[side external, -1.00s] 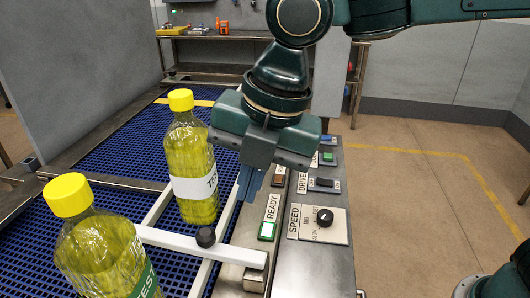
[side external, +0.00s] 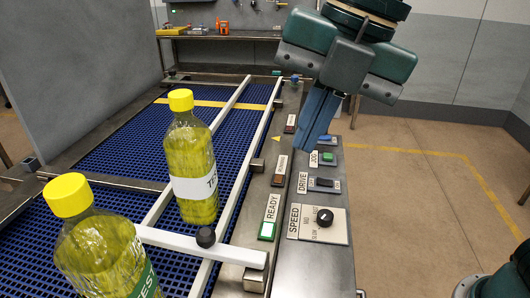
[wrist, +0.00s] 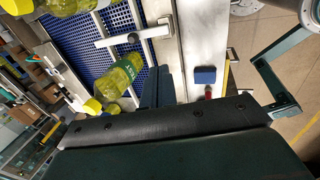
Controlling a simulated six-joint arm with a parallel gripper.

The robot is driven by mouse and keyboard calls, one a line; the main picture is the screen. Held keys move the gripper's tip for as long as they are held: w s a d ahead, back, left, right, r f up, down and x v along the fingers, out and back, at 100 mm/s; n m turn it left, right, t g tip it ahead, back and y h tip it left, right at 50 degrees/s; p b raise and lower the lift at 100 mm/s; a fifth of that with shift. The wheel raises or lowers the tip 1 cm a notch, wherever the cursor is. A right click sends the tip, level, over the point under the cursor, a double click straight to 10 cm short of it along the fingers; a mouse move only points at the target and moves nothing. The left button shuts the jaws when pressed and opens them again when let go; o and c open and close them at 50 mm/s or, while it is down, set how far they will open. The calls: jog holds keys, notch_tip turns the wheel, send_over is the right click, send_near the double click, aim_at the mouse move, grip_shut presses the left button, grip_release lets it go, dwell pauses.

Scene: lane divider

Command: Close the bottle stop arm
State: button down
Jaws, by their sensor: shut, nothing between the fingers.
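The stop arm, a white bar (side external: 168,238) with a black knob (side external: 205,237), reaches left across the lane from the right-hand rail. It lies between the two bottles in the side view and also shows in the wrist view (wrist: 155,33). A yellow-green bottle with a yellow cap (side external: 193,160) stands upright beyond it. A nearer bottle (side external: 100,255) stands on the near side, partly cut off by the frame. My gripper (side external: 313,150) is shut and empty, raised above the control panel and well apart from the stop arm. Its fingers show in the wrist view (wrist: 156,86).
A blue mesh conveyor (side external: 110,130) runs between metal edges, with white rails (side external: 245,160) along it. The panel on the right carries a green READY light (side external: 267,230) and a black SPEED knob (side external: 325,217). A grey wall panel (side external: 70,70) stands at left.

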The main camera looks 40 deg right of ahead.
jog(key=shift+v, duration=0.8)
jog(key=shift+a, duration=0.1)
jog(key=g+h, duration=0.2)
send_over(174, 241)
notch_tip(174, 241, down, 7)
jog(key=shift+s+d, duration=0.4)
jog(key=shift+s, duration=0.05)
jog(key=shift+f, duration=0.15)
jog(key=f, duration=1.3)
jog(key=shift+w+a+f, duration=0.35)
jog(key=shift+f, duration=0.05)
